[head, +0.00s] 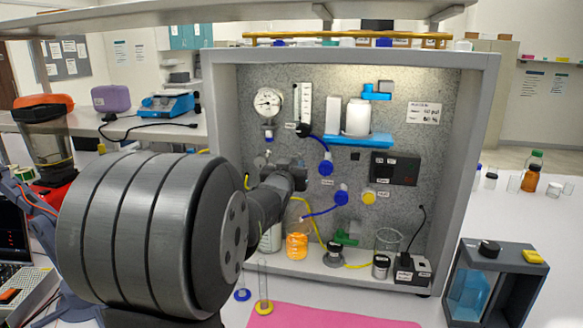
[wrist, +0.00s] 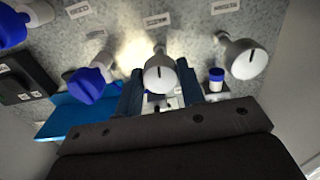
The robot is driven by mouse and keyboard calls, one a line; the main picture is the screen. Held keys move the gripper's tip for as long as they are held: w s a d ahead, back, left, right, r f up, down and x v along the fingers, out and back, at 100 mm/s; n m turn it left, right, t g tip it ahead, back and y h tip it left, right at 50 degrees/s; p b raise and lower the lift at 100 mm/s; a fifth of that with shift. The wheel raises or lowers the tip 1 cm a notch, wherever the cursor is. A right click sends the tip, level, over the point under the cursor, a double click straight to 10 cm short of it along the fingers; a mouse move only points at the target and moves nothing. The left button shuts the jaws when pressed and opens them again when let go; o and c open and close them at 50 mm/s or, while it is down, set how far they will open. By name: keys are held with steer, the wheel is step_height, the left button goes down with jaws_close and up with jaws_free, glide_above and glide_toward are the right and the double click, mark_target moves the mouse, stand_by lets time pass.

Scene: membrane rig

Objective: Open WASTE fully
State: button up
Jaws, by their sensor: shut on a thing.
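My gripper (wrist: 160,74) is shut on a grey valve knob (wrist: 158,80), with one blue finger on each side of it. The knob's dark line runs up and down in the wrist view. A small label (wrist: 157,20) sits above it, too blurred to read, so I cannot tell whether it says WASTE. In the head view my gripper (head: 290,172) is at the left half of the speckled panel (head: 230,115), and its wrist hides the held knob.
Another grey knob (wrist: 243,58) is to the right in the wrist view, and a blue knob (wrist: 90,84) to the left. A blue shelf (head: 358,140) holds a white bottle (head: 358,117). An orange-filled bottle (head: 297,245) stands below. A pink mat (head: 320,316) lies in front.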

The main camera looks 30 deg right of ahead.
steer(key=shift+f+n, duration=0.1)
steer(key=shift+n, duration=0.5)
steer(key=o, duration=1)
steer(key=v, duration=1.7)
steer(key=shift+s, duration=0.2)
steer(key=shift+w+a, duration=0.1)
steer(key=x, duration=1.7)
